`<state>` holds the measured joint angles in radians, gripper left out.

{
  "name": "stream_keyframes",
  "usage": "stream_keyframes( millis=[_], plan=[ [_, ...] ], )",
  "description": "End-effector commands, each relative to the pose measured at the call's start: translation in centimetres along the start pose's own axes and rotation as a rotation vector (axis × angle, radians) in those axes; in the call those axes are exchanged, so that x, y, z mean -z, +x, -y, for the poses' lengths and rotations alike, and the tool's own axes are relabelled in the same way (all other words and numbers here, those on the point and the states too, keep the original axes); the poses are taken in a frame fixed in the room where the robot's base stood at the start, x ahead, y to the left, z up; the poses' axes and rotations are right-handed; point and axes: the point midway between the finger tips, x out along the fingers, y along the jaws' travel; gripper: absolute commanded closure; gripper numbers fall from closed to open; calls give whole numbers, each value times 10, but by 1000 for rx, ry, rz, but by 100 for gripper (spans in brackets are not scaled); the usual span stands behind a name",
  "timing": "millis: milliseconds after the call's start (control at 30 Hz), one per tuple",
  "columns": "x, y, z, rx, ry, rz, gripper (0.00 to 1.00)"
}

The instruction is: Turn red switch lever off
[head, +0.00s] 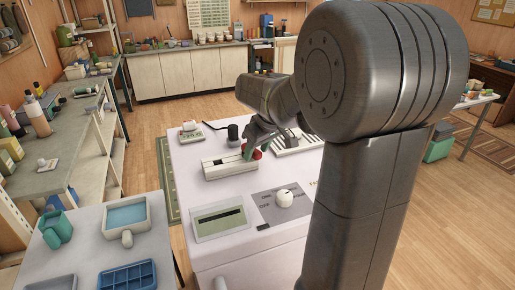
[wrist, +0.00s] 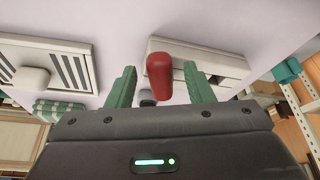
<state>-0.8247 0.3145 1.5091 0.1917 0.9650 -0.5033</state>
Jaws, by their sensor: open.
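The red switch lever (head: 257,154) stands at the right end of a low white switch box (head: 222,170) on the pale worktop. In the wrist view the red knob (wrist: 159,76) is between the two green fingers of my gripper (wrist: 158,70), with a visible gap on each side. My gripper is open and does not appear to be holding the knob. In the head view my gripper (head: 251,146) is right at the lever, and its fingers partly hide it. The white box (wrist: 215,66) also shows behind the knob in the wrist view.
A slotted white panel (head: 297,143) is right of the lever. A black knob (head: 233,134) and a small keypad device (head: 190,131) stand behind the box. A white dial (head: 285,197) and a slotted unit (head: 219,221) are in front. My arm hides the worktop's right side.

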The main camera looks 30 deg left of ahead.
Motion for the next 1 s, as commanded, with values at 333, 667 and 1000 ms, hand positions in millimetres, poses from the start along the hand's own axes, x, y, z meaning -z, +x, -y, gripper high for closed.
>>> stream_keyframes(
  millis=[333, 667, 1000],
  plan=[
    [0, 0, 0, 0, 0, 0, 90],
    [0, 0, 2, -11, 27, 0, 97],
    [1, 1, 13, -90, 212, 0, 97]
  ],
)
